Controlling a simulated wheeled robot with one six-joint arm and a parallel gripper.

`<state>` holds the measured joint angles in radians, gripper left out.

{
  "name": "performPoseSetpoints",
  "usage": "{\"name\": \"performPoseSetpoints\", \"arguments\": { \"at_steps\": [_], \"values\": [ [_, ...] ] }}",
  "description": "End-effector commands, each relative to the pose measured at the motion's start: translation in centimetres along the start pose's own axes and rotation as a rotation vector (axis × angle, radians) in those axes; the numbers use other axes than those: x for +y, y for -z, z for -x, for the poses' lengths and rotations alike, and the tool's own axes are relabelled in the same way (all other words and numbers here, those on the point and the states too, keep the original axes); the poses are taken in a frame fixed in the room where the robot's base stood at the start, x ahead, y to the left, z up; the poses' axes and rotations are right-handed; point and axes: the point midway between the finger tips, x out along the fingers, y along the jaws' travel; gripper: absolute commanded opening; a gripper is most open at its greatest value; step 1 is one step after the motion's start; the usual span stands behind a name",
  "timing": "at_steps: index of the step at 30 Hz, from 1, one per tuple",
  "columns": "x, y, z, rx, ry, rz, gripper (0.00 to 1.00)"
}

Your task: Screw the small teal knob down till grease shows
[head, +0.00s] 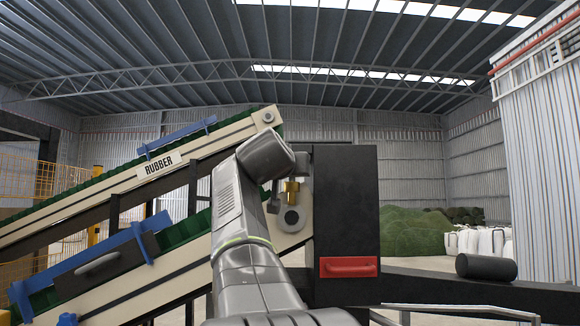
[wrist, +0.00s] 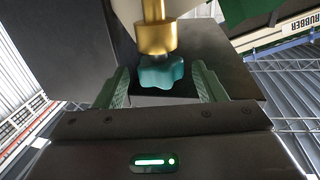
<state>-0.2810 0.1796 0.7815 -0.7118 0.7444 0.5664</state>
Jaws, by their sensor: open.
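The small teal knob (wrist: 161,73) is lobed and sits on the end of a brass cup (wrist: 156,37) with a narrower brass stem. My gripper (wrist: 160,70) is open in the wrist view, with one green finger on each side of the knob and a visible gap on both sides. No grease shows on the visible brass or knob. In the head view the brass fitting (head: 291,188) is small, above a round grey bearing on the lower conveyor's end. The knob cannot be made out there, and my arm hides most of my gripper.
A black cabinet (head: 345,215) with a red handle (head: 349,267) stands right beside the fitting. Two sloping conveyors, the upper labelled RUBBER (head: 162,164), rise from the left. A dark roll (head: 486,267) lies on a black beam at right. Green turf (head: 412,232) is piled far behind.

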Motion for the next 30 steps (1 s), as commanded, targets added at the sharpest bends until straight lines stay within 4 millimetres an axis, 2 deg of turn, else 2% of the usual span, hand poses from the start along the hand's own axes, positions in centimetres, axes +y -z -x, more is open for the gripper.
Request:
{"name": "performPoseSetpoints", "arguments": {
  "at_steps": [8,15,23,30],
  "values": [
    [0.0,-0.04,-0.14,0.0,0.0,0.0,0.64],
    [0.0,-0.03,-0.12,0.0,0.0,0.0,0.19],
    [-0.14,-0.14,-0.15,-0.001,-0.02,0.002,0.19],
    [-0.51,-0.21,-0.22,0.0,-0.12,0.003,0.19]
  ]
}}
